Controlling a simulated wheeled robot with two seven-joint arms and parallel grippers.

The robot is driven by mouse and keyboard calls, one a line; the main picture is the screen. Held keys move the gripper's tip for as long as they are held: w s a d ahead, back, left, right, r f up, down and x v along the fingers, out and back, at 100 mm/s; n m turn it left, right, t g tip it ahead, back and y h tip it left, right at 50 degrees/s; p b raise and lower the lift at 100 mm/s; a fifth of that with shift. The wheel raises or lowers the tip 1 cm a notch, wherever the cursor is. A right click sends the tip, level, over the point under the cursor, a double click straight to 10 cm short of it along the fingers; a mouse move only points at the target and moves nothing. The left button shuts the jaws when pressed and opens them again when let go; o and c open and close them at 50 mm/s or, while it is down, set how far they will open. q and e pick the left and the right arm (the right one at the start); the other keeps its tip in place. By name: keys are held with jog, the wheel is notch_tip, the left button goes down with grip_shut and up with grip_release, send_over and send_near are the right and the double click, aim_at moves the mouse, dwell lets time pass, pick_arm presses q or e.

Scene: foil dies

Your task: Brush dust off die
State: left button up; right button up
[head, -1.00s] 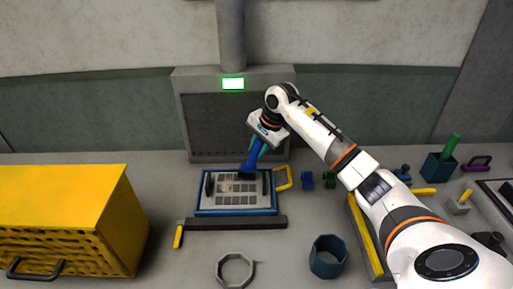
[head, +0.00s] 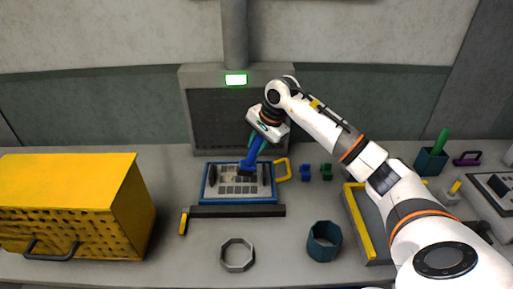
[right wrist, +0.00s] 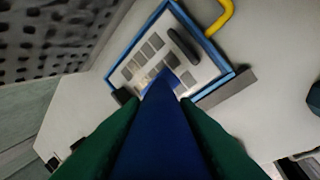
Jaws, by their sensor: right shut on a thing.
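The die (head: 226,190) is a pale plate with a grid of grey squares and two dark handles, in a blue frame (head: 238,202) on the bench. It also shows in the right wrist view (right wrist: 141,52). My right gripper (head: 257,142) is shut on a blue brush (head: 253,154), whose head is over the middle of the plate. The wrist view shows the brush (right wrist: 158,140) between two green fingers, its tip at a brownish patch (right wrist: 157,71) among the squares. I cannot tell whether the bristles touch. My left gripper is not in view.
A grey perforated panel with a green light (head: 236,79) stands behind the die. A dark bar (head: 238,211) lies in front. A yellow box (head: 70,205) is at left; an octagonal ring (head: 237,255) and teal cup (head: 324,241) are in front. Small blue and green blocks (head: 305,172) sit at right.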

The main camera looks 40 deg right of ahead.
jog(key=shift+w+d+r, duration=0.1)
jog(key=shift+r, duration=0.55)
jog(key=p+v, duration=0.1)
jog(key=v, duration=0.1)
jog(key=shift+w+a+r+p, duration=0.1)
jog(key=shift+a+r+p, duration=0.15)
jog(key=shift+r+p, duration=0.1)
jog(key=shift+w+r, duration=0.1)
jog(key=shift+r, duration=0.3)
